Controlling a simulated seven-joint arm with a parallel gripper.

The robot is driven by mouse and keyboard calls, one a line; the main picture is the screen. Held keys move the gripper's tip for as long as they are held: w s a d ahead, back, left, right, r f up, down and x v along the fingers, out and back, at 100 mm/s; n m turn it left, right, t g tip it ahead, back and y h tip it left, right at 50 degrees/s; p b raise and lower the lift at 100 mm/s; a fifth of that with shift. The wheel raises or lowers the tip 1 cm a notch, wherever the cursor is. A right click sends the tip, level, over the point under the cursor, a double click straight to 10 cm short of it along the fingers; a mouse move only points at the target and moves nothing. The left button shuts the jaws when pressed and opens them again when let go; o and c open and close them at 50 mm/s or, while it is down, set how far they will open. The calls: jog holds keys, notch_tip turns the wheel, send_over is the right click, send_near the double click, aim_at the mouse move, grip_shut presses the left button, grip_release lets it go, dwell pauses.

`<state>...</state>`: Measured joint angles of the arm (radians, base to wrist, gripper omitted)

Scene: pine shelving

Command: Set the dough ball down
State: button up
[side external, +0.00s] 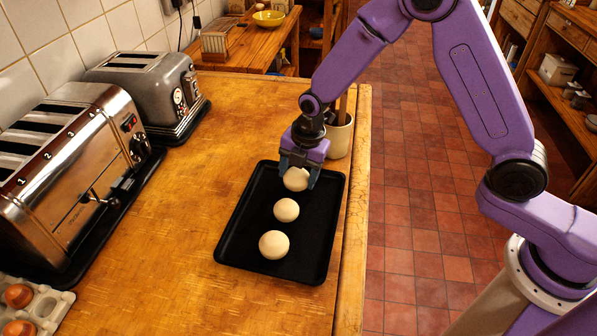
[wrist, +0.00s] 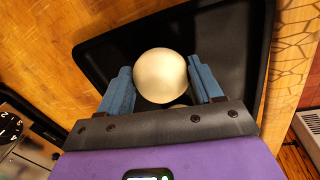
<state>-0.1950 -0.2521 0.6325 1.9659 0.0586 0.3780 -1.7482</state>
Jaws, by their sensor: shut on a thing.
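A pale, round dough ball (side external: 296,180) is between the fingers of my gripper (side external: 297,177), at the far end of the black tray (side external: 236,232). The same ball (wrist: 160,75) shows in the wrist view between the two blue fingers of my gripper (wrist: 160,66), which are shut on it. I cannot tell whether its underside touches the tray. Two more dough balls rest on the tray in a row toward the near side: a middle one (side external: 286,210) and a near one (side external: 274,245). A sliver of a pale shape shows below the held ball in the wrist view.
The tray lies on a wooden worktop (side external: 170,235) near its right edge. A cream pot (side external: 341,137) stands just beyond the tray, close to my gripper. A chrome toaster (side external: 75,180), a grey toaster (side external: 150,92) and an egg carton (side external: 36,303) stand at left. Worktop left of the tray is clear.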

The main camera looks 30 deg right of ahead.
aim_at(306, 175)
jog(key=shift+f, duration=0.15)
jog(key=shift+o, duration=1.4)
jog(key=shift+f, duration=0.1)
jog(key=o, duration=0.4)
jog(key=shift+o, duration=0.2)
notch_tip(306, 175, up, 12)
jog(key=s+d, duration=0.1)
jog(key=s, duration=0.1)
jog(key=s+d+r+m, duration=0.1)
jog(key=s+d+m, duration=0.3)
jog(key=s, duration=0.6)
jog(key=s+d+r+m+g, duration=0.1)
jog(key=s+d+m, duration=0.3)
jog(key=s, duration=0.5)
jog(key=s+d+r+m, duration=0.1)
jog(key=s+d+m, duration=0.3)
jog(key=s, duration=0.6)
jog(key=shift+s+d+h, duration=0.3)
jog(key=shift+d, duration=0.45)
